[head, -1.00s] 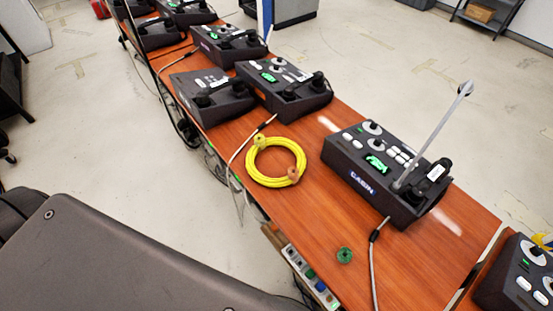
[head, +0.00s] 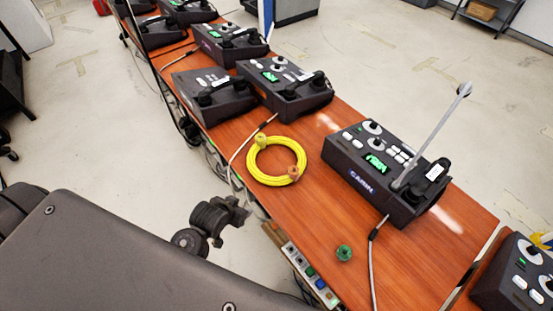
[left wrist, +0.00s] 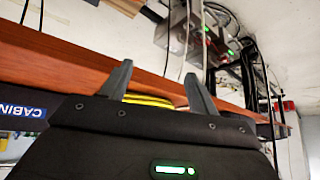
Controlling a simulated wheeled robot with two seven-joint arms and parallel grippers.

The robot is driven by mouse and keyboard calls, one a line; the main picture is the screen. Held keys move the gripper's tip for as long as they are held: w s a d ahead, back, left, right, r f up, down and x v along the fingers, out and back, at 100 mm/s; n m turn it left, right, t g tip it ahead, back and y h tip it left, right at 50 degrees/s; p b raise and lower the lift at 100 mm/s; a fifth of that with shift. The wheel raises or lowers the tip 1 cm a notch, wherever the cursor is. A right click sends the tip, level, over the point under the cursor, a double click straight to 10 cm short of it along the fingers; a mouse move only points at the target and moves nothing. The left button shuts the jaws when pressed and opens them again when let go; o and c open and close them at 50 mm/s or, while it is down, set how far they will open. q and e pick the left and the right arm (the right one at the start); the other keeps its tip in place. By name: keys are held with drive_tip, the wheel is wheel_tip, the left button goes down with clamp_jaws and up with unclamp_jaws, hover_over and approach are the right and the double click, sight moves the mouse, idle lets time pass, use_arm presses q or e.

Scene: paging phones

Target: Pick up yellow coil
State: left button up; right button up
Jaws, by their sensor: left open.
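The yellow coil (head: 251,165) lies flat on the brown desk (head: 310,215), with small tan pieces on its ring at the top and lower right. My left gripper (head: 238,211) is in the head view at the lower left of the coil, beside the desk's near-left edge and apart from the coil. In the left wrist view the left gripper (left wrist: 160,82) has two fingers spread with nothing between them. A strip of the yellow coil (left wrist: 150,101) shows there behind the gripper body, mostly hidden. My right gripper is not in view.
A dark paging phone (head: 385,175) with a raised microphone stands right of the coil. More phones (head: 283,90) stand beyond it. A grey cable (head: 240,152) runs close by the coil's left side. A power strip (head: 310,275) hangs along the desk edge.

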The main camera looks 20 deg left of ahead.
sight(253, 151)
use_arm(q)
drive_tip(key=w+a+r+t, duration=0.1)
drive_tip(key=w+r, duration=0.1)
drive_tip(key=w, duration=0.2)
drive_tip(key=w+a+r+n+t, duration=0.1)
drive_tip(key=w+r+t, duration=0.1)
drive_tip(key=w, duration=0.2)
drive_tip(key=w+a+r+t, duration=0.2)
drive_tip(key=w, duration=0.3)
drive_tip(key=shift+w+n+y, duration=0.1)
drive_tip(key=shift+n+y, duration=0.2)
drive_tip(key=shift+p+x, duration=0.35)
drive_tip(key=shift+x, duration=2.4)
drive_tip(key=shift+w+a+f, duration=0.15)
drive_tip(key=shift+w, duration=0.2)
drive_tip(key=p+x, duration=0.1)
drive_tip(key=x, duration=0.3)
drive_tip(key=shift+w+a+f, duration=0.1)
drive_tip(key=shift+f, duration=0.1)
drive_tip(key=shift+c, duration=0.4)
clamp_jaws()
